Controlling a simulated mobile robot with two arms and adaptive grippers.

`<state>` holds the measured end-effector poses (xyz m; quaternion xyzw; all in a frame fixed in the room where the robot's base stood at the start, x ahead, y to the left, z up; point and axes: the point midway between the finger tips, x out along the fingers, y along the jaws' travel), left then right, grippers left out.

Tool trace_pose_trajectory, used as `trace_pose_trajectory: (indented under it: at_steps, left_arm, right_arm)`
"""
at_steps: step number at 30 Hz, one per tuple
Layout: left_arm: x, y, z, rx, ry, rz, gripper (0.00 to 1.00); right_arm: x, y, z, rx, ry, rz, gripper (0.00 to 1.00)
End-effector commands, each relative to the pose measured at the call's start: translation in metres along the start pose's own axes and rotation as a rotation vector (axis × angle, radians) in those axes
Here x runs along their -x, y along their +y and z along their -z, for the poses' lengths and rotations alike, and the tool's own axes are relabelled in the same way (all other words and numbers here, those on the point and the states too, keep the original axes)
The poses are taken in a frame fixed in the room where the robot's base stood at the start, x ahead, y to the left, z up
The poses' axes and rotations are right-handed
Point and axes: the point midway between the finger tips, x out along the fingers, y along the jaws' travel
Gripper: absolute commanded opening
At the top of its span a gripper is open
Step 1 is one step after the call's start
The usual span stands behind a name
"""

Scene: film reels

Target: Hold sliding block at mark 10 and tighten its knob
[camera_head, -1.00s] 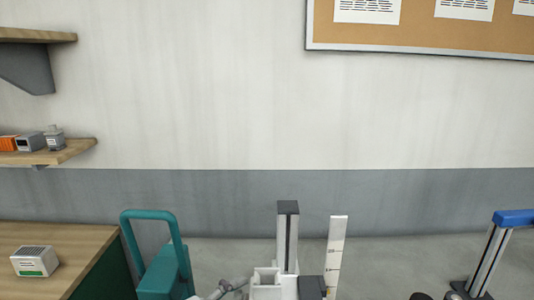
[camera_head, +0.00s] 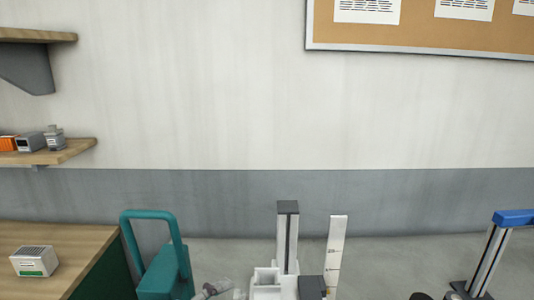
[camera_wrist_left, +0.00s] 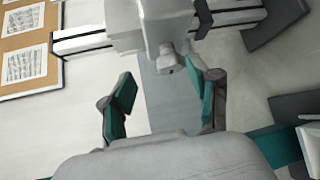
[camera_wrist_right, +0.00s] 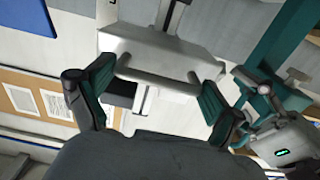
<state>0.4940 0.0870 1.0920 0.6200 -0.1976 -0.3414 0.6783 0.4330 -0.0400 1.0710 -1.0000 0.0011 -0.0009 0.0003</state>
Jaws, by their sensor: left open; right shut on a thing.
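The sliding block (camera_head: 267,281) is a pale body on an upright rail (camera_head: 288,240) with a dark cap, low in the head view. In the left wrist view, its small grey knob (camera_wrist_left: 170,60) sticks out towards my left gripper (camera_wrist_left: 160,84). That gripper is open; its teal pads are on either side of the knob's line, apart from it. My right gripper (camera_wrist_right: 152,76) is shut on the pale block (camera_wrist_right: 160,48), with a teal pad at each end of its bar. A white scale strip (camera_head: 335,257) stands right of the rail; its numbers are too small to read.
A wooden-topped bench (camera_head: 55,236) with a small box (camera_head: 35,261) is at the far left. A blue-topped stand (camera_head: 514,218) is at the far right.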

Motion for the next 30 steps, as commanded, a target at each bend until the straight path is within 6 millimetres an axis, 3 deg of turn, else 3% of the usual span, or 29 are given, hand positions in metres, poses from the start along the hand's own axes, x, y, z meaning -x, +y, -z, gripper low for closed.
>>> trace_pose_trajectory:
  at_steps: [12, 23, 24, 30]
  left_arm:
    - [0.005, 0.034, -0.005, -0.002, -0.001, -0.002, 0.61]
    - [0.006, 0.039, -0.006, 0.001, 0.000, -0.001, 0.61]
    - [0.006, 0.039, -0.006, 0.001, 0.000, -0.001, 0.61]
    - [0.006, 0.038, -0.006, 0.001, 0.000, -0.001, 0.61]
  right_arm:
    - [-0.001, 0.001, 0.004, -0.002, 0.010, -0.001, 0.30]
    - [-0.001, 0.001, 0.005, -0.002, 0.011, -0.001, 0.30]
    - [-0.001, 0.001, 0.005, -0.002, 0.011, -0.001, 0.98]
    - [-0.001, 0.001, 0.003, -0.001, 0.007, -0.001, 1.00]
